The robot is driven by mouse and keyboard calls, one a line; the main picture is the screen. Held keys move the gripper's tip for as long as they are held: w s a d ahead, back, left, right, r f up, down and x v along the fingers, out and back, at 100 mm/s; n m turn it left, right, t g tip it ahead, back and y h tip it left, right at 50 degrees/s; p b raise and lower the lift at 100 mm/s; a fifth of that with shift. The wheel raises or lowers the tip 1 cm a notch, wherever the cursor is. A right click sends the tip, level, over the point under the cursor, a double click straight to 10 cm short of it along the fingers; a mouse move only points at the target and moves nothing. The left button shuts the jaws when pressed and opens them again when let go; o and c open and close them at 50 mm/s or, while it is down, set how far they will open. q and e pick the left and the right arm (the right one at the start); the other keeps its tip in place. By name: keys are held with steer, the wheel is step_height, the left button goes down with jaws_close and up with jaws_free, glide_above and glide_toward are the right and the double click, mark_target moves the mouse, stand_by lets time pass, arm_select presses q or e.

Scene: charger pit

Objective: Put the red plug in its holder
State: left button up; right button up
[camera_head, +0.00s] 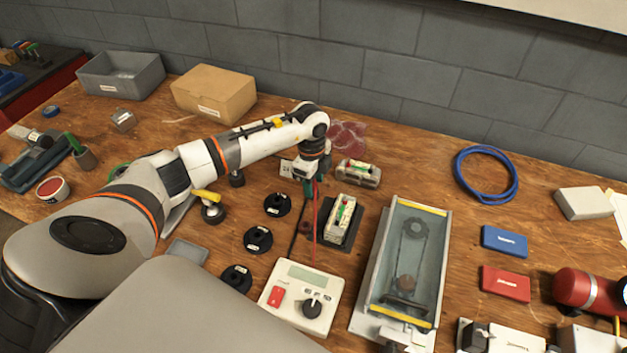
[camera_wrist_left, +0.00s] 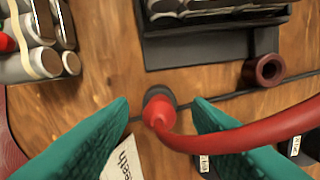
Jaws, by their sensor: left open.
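The red plug (camera_wrist_left: 159,110) shows in the left wrist view between my left gripper's green fingertips (camera_wrist_left: 160,112). It has a dark round part around or beneath it, and a thick red cable runs from it to the right. The fingers are open on either side of the plug, with gaps showing. In the head view my left gripper (camera_head: 309,188) is low over the table, pointing down, and hides the plug. A small dark-red ring (camera_wrist_left: 263,70) lies nearby on the wood; it also shows in the head view (camera_head: 305,228). I cannot tell whether it is the holder.
A meter box (camera_head: 302,296), several black discs (camera_head: 258,240) and a glass-topped case (camera_head: 405,270) stand nearer. Blue cable (camera_head: 486,175) lies right.

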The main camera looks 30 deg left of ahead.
arm_select(q)
step_height(320, 180, up, 12)
steer(key=shift+a+b, duration=0.3)
steer(key=shift+b, duration=0.05)
stand_by(0.6)
